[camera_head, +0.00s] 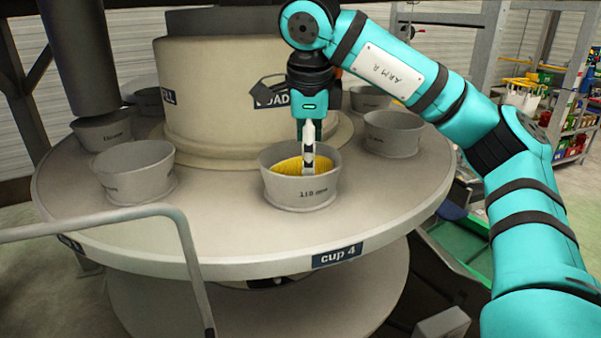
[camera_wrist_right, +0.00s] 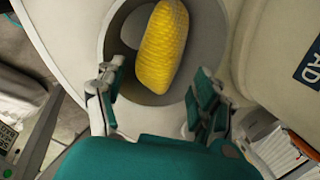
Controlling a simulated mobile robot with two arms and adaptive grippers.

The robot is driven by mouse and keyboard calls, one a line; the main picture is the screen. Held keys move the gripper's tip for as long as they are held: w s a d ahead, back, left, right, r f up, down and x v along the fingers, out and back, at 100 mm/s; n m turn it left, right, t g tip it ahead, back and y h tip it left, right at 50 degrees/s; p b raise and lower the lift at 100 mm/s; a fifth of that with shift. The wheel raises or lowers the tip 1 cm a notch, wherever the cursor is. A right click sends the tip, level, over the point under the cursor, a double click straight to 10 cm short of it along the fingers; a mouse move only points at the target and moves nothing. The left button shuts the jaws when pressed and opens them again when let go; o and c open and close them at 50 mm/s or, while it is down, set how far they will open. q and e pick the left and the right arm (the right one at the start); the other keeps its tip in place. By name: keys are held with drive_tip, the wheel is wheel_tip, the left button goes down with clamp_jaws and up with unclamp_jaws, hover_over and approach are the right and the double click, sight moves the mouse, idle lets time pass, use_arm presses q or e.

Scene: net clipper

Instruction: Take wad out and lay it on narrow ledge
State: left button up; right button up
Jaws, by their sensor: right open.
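The wad (camera_head: 291,167) is a yellow, netted bundle lying inside the cup (camera_head: 302,194) at the front of the round table, above the "cup 4" label. In the right wrist view the wad (camera_wrist_right: 165,47) lies long-ways in the grey cup (camera_wrist_right: 122,45). My right gripper (camera_head: 308,165) reaches down into this cup from above. In the right wrist view its fingers (camera_wrist_right: 155,98) are spread apart near the lower end of the wad, with nothing gripped between them. My left gripper is not in view. I cannot make out the narrow ledge for certain.
Other grey cups stand around the round table (camera_head: 230,235), including one at left (camera_head: 135,172) and one at right (camera_head: 393,134). A broad central column (camera_head: 205,95) rises behind. A metal rail (camera_head: 110,222) crosses the front left. Shelves with crates stand at the far right.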

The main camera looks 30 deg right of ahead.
drive_tip(key=x, duration=0.5)
drive_tip(key=shift+w+a, duration=0.1)
drive_tip(key=shift+w, duration=0.1)
drive_tip(key=c, duration=0.6)
